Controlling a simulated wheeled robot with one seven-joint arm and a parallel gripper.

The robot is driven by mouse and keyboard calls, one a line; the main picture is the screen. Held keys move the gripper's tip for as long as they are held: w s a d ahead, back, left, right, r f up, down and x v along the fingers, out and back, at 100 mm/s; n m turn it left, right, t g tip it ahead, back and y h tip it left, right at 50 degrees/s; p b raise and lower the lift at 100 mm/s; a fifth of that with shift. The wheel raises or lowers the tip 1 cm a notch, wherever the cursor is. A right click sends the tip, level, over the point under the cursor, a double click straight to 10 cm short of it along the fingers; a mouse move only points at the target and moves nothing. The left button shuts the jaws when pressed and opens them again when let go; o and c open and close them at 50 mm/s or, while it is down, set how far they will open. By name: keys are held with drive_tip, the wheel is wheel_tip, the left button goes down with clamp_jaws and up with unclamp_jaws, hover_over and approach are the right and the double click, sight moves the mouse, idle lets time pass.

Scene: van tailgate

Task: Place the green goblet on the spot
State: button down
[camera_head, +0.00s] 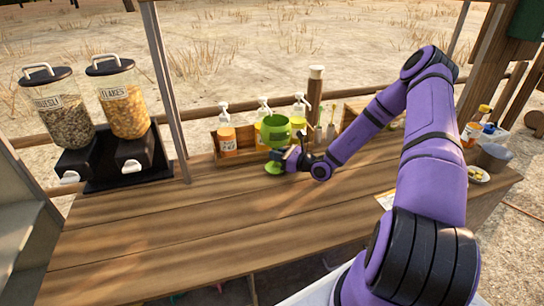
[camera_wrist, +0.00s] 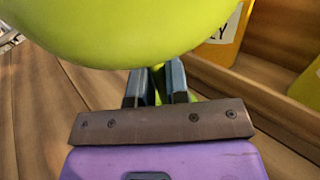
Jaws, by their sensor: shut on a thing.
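The green goblet (camera_head: 275,131) is upright over the wooden counter, in front of the bottle rack. My gripper (camera_head: 281,153) is shut on its stem, between the bowl and the green foot (camera_head: 274,168). In the wrist view the goblet's bowl (camera_wrist: 120,30) fills the top, and my gripper's two fingers (camera_wrist: 160,84) close on the stem below it. I cannot tell whether the foot touches the counter. No marked spot can be made out clearly.
A wooden rack (camera_head: 205,151) with several pump bottles stands right behind the goblet. Two cereal dispensers (camera_head: 126,105) stand at the left on a black base. A metal bucket (camera_head: 493,158) and small plate (camera_head: 478,174) are at the right. The counter's front middle (camera_head: 200,220) is clear.

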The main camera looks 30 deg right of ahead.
drive_tip(key=shift+w+a+f, duration=0.5)
drive_tip(key=shift+w+f, duration=0.05)
drive_tip(key=shift+w, duration=0.2)
drive_tip(key=shift+f, duration=0.2)
drive_tip(key=shift+f, duration=0.1)
drive_tip(key=c, duration=1.1)
unclamp_jaws()
